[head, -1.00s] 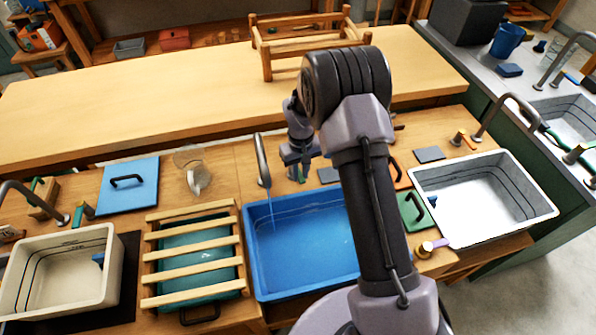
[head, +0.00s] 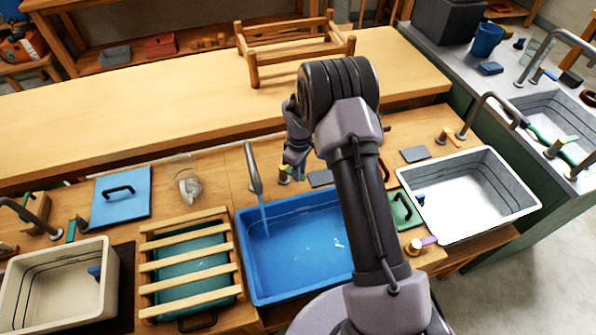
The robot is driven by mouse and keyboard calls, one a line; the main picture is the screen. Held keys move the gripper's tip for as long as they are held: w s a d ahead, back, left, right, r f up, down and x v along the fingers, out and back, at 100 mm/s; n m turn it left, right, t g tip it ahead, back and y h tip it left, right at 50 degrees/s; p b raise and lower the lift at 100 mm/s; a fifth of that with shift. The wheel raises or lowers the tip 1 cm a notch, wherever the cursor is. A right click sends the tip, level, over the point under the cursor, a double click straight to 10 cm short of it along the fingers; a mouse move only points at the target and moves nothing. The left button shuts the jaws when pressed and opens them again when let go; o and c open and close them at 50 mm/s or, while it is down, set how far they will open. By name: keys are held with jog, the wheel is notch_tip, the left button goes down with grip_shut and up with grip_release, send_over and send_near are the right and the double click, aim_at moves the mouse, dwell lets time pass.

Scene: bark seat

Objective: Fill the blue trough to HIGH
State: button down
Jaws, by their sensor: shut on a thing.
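The blue trough (head: 250,282) sits in the wooden bench at the centre, its right part hidden behind my arm. Blue water (head: 300,250) covers its floor, with dark lines on the far inner wall above it. The exact level is hard to read. A grey tap (head: 253,170) stands behind the trough's left part, and a stream (head: 265,220) runs from it into the water. My gripper (head: 292,172) is behind the trough, right of the tap, shut at the small tap handle (head: 284,178). The fingers are small and partly hidden.
A slatted rack (head: 185,250) covers a teal trough on the left. A cream trough (head: 60,285) stands further left, and a white trough (head: 465,200) at right. A blue lid (head: 120,195), a green lid (head: 403,210) and a clear vessel (head: 189,187) lie nearby.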

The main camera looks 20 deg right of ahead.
dwell(0.4)
jog(key=c, duration=1.3)
grip_release()
notch_tip(320, 180, up, 18)
jog(key=p, duration=0.4)
jog(key=shift+f+p, duration=0.25)
jog(key=shift+p, duration=0.05)
